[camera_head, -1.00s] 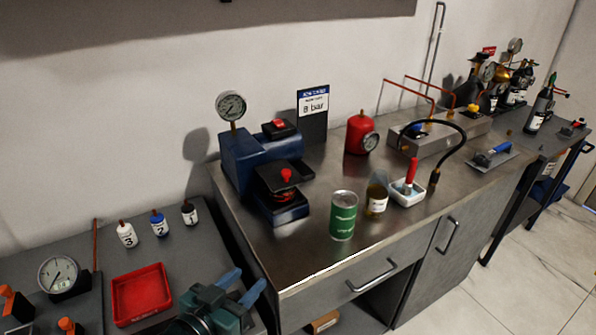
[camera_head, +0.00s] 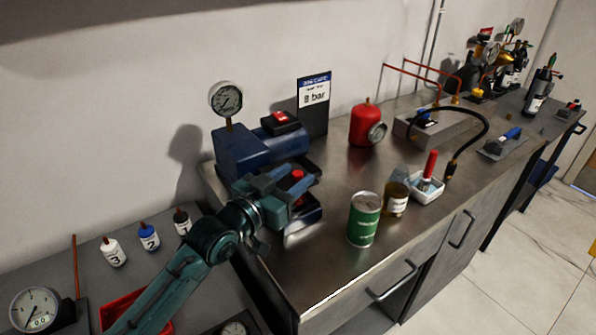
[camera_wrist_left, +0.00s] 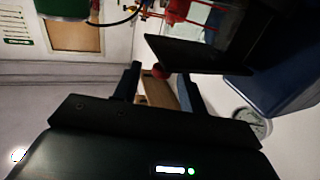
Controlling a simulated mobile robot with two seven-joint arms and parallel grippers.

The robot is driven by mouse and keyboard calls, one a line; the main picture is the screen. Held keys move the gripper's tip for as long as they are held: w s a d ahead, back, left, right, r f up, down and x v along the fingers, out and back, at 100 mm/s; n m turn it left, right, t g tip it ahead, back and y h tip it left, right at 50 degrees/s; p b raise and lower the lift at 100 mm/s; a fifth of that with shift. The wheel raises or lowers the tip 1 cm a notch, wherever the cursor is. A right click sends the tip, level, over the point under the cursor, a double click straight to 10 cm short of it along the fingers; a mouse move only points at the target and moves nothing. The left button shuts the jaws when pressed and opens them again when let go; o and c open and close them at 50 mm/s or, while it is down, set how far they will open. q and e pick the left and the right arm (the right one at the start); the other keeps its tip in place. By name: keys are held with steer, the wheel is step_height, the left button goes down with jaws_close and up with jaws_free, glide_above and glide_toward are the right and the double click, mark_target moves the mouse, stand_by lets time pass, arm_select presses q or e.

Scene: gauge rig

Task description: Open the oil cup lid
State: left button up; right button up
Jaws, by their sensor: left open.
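The oil cup on the front of the blue pump (camera_head: 240,150) has a dark lid with a red knob (camera_head: 297,174). The lid lies flat and looks closed, and is mostly hidden behind my left gripper in the head view. My left gripper (camera_head: 288,184) is open, its blue fingers at the knob. My right gripper is not in view.
A gauge (camera_head: 226,98) stands on the pump. A red tank (camera_head: 365,122) is behind. Small numbered bottles (camera_head: 148,237) are at left.

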arm_select(q)
steer(key=shift+x, duration=1.05)
jaws_close()
